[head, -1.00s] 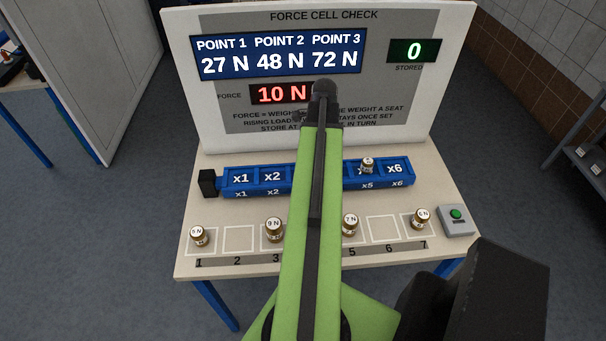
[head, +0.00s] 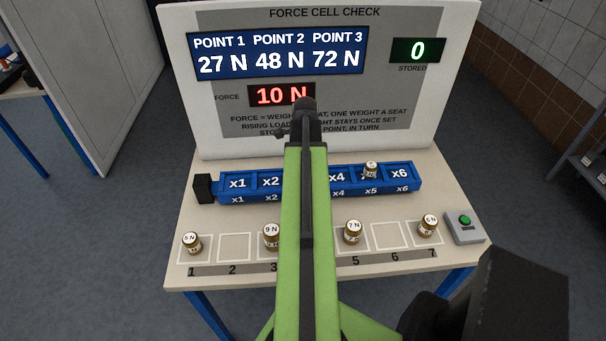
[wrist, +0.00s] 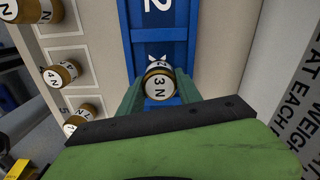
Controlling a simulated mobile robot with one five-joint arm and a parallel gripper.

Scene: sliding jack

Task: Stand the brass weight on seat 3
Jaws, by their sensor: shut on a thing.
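My gripper (wrist: 160,92) is shut on a brass weight (wrist: 160,82) with a white cap marked 3 N, in the wrist view. The held weight is over the blue rail (wrist: 160,48), just below the seat marked 2 in that picture. It covers most of the seat label beneath it; I cannot tell whether it touches the rail. In the head view my arm hides seat 3, the held weight and the jaws. The blue rail (head: 320,194) shows seats x1, x2, x4, x5 and x6. Another small brass weight (head: 370,170) stands on seat x5.
Brass weights stand on numbered squares in front: 5 N (head: 192,243), 9 N (head: 271,236), 7 N (head: 353,231) and one at square 7 (head: 428,226). A 4 N weight (wrist: 60,75) shows in the wrist view. A green button box (head: 465,226) is at right. The force display (head: 281,95) reads 10 N.

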